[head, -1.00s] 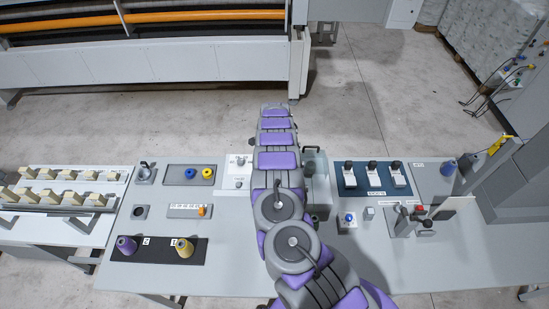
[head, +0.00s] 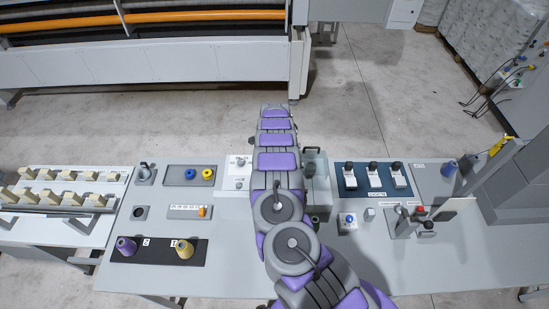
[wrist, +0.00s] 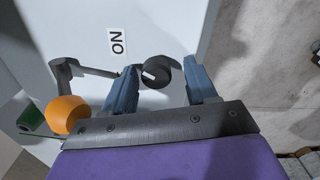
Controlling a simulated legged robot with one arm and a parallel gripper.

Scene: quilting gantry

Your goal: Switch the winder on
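In the head view my arm hides the gripper and the knob.
In the wrist view an orange knob (wrist: 67,114) and a green roll (wrist: 32,118) are at left, with a grey bracket (wrist: 65,72) above.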

